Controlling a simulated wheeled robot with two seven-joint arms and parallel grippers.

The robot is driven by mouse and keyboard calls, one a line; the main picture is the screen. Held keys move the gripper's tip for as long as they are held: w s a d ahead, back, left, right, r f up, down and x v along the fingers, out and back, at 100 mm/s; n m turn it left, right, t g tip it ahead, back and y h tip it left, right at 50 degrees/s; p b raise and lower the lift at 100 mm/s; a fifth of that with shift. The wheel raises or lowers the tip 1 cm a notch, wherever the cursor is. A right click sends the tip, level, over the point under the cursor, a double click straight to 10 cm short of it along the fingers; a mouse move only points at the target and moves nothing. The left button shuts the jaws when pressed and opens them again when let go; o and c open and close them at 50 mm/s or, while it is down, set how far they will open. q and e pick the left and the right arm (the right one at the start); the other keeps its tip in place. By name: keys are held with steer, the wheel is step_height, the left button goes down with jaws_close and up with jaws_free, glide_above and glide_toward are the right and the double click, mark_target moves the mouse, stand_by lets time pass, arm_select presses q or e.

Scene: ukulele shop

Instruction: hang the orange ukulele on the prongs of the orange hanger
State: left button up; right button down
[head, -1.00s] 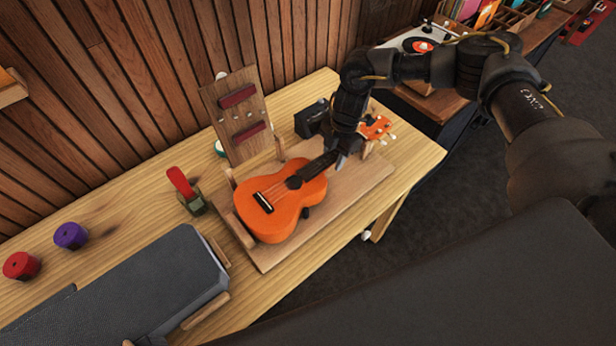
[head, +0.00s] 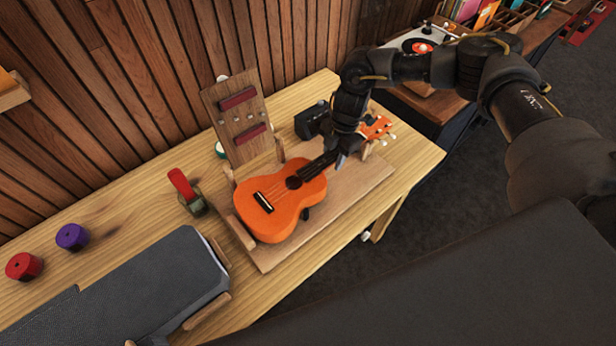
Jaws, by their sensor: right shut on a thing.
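The orange ukulele (head: 285,205) lies face up on a wooden cradle board (head: 345,205) on the workbench. Its body points to the lower left and its orange headstock (head: 376,127) to the upper right. My right gripper (head: 343,157) reaches down over the neck and is shut on it; the gripper covers part of the neck. The ukulele still appears to rest on the board. My left gripper does not show. I see no orange hanger with prongs in this view.
Behind the ukulele stands an upright wooden board (head: 236,117) with dark red pads. A red-handled tool (head: 186,190), purple roll (head: 71,236), red roll (head: 23,266) and grey case (head: 150,290) lie to the left. A black box (head: 312,121) stands near the headstock.

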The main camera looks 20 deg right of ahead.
steer(key=shift+a+p+v, duration=0.2)
steer(key=shift+p+v, duration=0.7)
steer(key=shift+v, duration=0.3)
steer(key=shift+s, duration=0.1)
steer(key=shift+a+p+v, duration=0.25)
steer(key=shift+p+v, duration=0.9)
steer(key=shift+v, duration=0.1)
steer(key=shift+a+p+v, duration=0.2)
steer(key=shift+p+v, duration=0.9)
steer(key=shift+v, duration=0.1)
steer(key=shift+s+r, duration=0.15)
steer(key=shift+r, duration=0.05)
steer(key=p+v, duration=0.3)
steer(key=a+p+v, duration=0.1)
steer(key=shift+s+r, duration=0.15)
steer(key=shift+r, duration=0.3)
